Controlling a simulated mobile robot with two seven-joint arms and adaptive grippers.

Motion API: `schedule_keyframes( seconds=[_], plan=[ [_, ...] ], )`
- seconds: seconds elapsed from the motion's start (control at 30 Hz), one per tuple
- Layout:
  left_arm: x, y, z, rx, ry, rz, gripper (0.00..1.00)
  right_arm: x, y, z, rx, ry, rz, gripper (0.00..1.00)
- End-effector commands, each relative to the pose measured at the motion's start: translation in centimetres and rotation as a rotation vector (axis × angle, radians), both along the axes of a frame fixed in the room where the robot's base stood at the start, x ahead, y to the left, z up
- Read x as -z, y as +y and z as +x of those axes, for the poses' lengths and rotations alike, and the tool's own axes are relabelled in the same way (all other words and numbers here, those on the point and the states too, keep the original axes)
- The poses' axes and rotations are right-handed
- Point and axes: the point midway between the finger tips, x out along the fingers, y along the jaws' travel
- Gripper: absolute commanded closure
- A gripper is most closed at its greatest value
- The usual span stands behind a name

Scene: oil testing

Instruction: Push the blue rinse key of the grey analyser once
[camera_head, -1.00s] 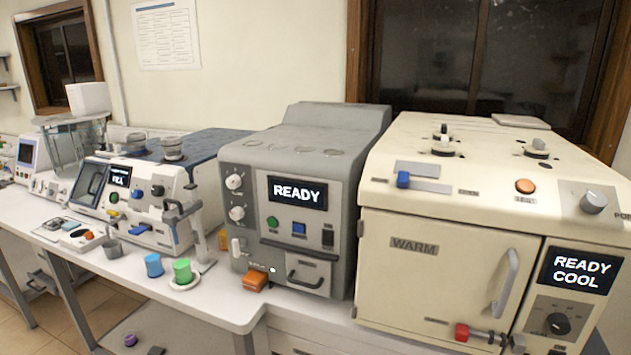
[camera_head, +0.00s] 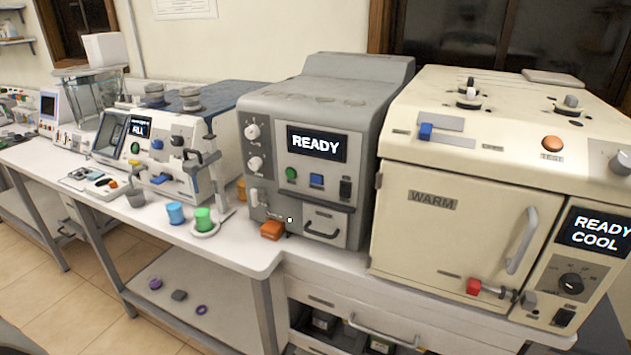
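The grey analyser (camera_head: 270,106) stands on the bench in the middle of the view. Its dark display (camera_head: 316,143) reads READY. Below the display are a green key (camera_head: 291,174), the blue key (camera_head: 317,180) and a black switch (camera_head: 345,188). The blue key is in plain sight with nothing in front of it. Two white knobs are on the analyser's left front, and a small drawer with a dark handle (camera_head: 322,231) is low on the front. Neither of my grippers shows in the view.
A cream oven (camera_head: 450,220) reading READY COOL stands right of the analyser. A white and blue machine (camera_head: 165,150) stands left. A blue cup (camera_head: 175,213), a green cup (camera_head: 204,220) and an orange block (camera_head: 271,230) sit near the bench's front edge. Several small items lie on the lower shelf.

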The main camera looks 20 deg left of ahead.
Motion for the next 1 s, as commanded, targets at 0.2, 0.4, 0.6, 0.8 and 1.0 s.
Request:
schedule_keyframes(
  seconds=[0.2,0.4,0.6,0.8,1.0],
  plan=[
    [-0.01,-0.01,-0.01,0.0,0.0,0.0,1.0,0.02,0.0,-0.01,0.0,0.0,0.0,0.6],
    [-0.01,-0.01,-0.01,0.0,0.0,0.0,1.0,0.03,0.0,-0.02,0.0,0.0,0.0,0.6],
    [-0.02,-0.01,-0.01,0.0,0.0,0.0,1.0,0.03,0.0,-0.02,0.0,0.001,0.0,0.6],
    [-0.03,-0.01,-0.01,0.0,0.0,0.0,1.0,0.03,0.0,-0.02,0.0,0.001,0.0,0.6],
    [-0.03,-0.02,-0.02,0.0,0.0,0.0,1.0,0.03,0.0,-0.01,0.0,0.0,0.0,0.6]
  ],
)
